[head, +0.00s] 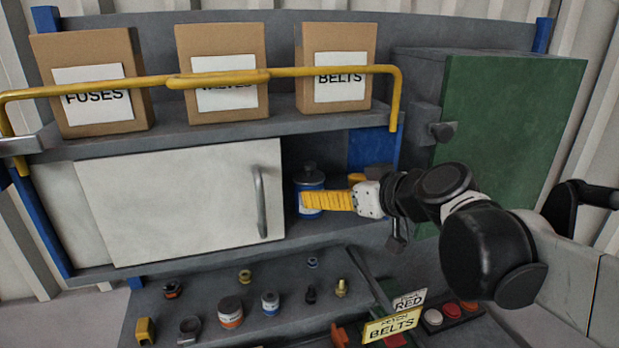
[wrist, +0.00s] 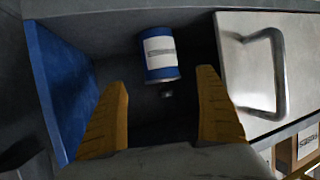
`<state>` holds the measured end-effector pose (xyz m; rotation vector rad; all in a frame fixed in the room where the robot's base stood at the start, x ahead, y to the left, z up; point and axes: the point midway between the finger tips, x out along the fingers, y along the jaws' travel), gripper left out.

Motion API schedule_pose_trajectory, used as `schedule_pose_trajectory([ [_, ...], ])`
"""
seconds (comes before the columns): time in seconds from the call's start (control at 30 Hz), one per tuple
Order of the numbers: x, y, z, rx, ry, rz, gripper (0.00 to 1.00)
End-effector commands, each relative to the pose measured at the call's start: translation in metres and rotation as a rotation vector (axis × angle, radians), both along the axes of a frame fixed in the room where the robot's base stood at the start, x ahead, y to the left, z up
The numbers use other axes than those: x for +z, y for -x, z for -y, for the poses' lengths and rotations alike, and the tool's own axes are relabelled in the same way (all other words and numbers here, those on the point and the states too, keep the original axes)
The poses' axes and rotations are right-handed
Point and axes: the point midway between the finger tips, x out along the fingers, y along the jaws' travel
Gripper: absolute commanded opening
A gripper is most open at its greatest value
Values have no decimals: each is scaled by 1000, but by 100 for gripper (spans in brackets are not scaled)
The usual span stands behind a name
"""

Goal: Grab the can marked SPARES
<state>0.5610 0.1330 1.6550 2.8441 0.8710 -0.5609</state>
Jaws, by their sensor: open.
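A blue can with a white label (head: 311,178) stands in the open right part of the white-fronted cupboard. In the wrist view the can (wrist: 160,55) lies between and just beyond my fingertips; its label is too small to read. My gripper (head: 328,192) reaches into the opening from the right, with a yellow finger covering part of the can in the head view. In the wrist view my gripper (wrist: 163,82) is open, its fingers apart with no visible contact on the can.
A white panel with a handle (head: 185,205) closes off the cupboard's left part. Labelled boxes, such as BELTS (head: 340,45), stand on the shelf above behind a yellow rail (head: 215,79). A green door (head: 510,135) is at right. Small parts and cans (head: 230,311) sit below.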

Motion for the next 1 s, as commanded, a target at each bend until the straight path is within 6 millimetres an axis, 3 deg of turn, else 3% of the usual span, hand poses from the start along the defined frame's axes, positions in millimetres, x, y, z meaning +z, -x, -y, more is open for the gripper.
schedule_pose_trajectory([
  [0.6, -26, -58, -41, 1, 2, -1, 83],
  [0.93, -31, -64, -45, 0, 0, -1, 83],
  [0.97, -31, -64, -45, 0, 0, -1, 78],
  [1.0, -31, -64, -45, 0, 0, -2, 66],
])
